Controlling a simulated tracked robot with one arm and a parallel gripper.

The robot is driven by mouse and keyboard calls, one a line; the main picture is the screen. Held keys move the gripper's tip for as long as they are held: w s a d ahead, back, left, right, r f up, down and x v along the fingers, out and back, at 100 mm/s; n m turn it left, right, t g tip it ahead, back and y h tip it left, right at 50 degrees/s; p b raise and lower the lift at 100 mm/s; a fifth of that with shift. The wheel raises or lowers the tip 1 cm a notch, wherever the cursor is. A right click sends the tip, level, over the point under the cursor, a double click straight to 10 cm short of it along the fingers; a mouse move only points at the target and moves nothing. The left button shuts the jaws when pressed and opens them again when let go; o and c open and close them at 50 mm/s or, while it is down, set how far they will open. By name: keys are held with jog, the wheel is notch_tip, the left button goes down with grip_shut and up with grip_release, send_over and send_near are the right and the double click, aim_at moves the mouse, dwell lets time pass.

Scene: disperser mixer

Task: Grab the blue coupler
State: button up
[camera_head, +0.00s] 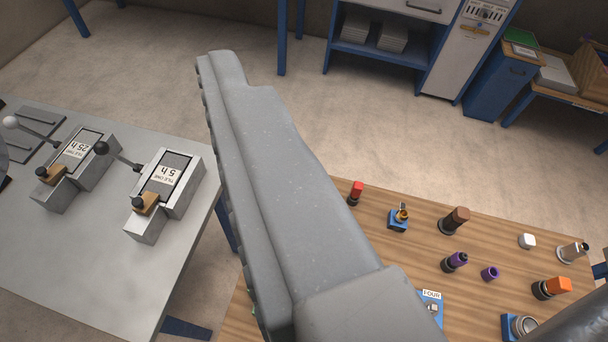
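I cannot pick out a clearly blue coupler. On the wooden table are a black-and-purple fitting (455,262) and a small purple piece (489,273). A brass-topped part (400,215) stands on a small blue block (397,225). A grey round part (522,326) sits in a blue holder at the lower right. My gripper (222,68) shows as one long grey finger with a toothed left edge, crossing the middle of the view above the gap between tables. It hides part of the wooden table. No second finger is clear, and nothing is seen held.
The wooden table (330,215) also carries a red-topped fitting (356,192), a brown one (454,220), an orange one (552,288) and a white block (527,241). A grey table (80,255) with lever boxes stands left. Open floor and blue cabinets lie behind.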

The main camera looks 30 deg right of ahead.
jog(key=w+d+f+m+t+b, duration=0.1)
jog(key=w+d+f, duration=0.2)
jog(key=w+f, duration=0.85)
jog(key=w+d+f+m+b, duration=0.1)
jog(key=w+d+f+m, duration=0.1)
jog(key=w+f, duration=1)
jog(key=w+d+f+m+g+h+b, duration=0.1)
jog(key=d+f+g+h, duration=0.3)
jog(key=f, duration=0.8)
jog(key=w+d+f+m+t+h, duration=0.15)
jog(key=d+f, duration=0.35)
jog(key=f, duration=0.6)
jog(key=d+f+m+g+h+b, duration=0.1)
jog(key=d+f+g+h, duration=0.3)
jog(key=f, duration=0.8)
jog(key=shift+t+y, duration=0.65)
jog(key=shift+y, duration=0.3)
jog(key=x, duration=1.1)
jog(key=shift+d+f+b, duration=0.15)
jog(key=shift+d+b, duration=0.2)
jog(key=shift+b, duration=0.05)
jog(key=shift+x, duration=1.2)
jog(key=c, duration=1.1)
